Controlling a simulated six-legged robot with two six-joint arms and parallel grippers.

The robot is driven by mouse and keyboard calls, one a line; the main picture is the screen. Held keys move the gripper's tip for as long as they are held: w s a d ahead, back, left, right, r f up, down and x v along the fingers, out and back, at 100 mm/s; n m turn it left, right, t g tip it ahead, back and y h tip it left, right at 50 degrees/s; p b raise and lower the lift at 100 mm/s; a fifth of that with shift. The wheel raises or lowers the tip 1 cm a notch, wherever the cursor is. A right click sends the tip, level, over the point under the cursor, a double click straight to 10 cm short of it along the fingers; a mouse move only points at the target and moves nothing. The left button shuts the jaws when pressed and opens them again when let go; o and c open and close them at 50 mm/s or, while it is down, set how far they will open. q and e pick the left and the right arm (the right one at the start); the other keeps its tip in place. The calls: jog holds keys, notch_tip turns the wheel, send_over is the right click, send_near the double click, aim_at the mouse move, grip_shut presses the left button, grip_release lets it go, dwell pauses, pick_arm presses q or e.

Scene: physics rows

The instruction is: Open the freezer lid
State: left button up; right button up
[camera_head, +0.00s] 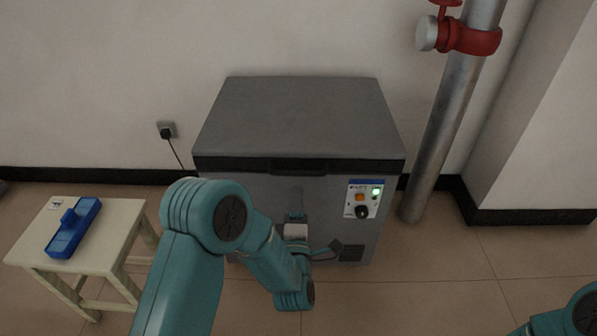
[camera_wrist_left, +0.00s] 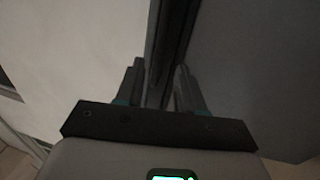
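The chest freezer (camera_head: 270,190) stands against the wall with its grey lid (camera_head: 300,115) down. A black handle (camera_head: 300,168) runs along the middle of the lid's front edge. My right gripper is out of view.
A metal pipe (camera_head: 440,130) with a red clamp rises at right.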

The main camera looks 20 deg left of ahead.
aim_at(298, 175)
pick_arm(q)
jog(key=b+x, duration=0.1)
jog(key=x, duration=0.7)
jog(key=shift+w+a, duration=0.1)
jog(key=shift+w, duration=0.25)
jog(key=shift+r, duration=0.1)
grip_shut()
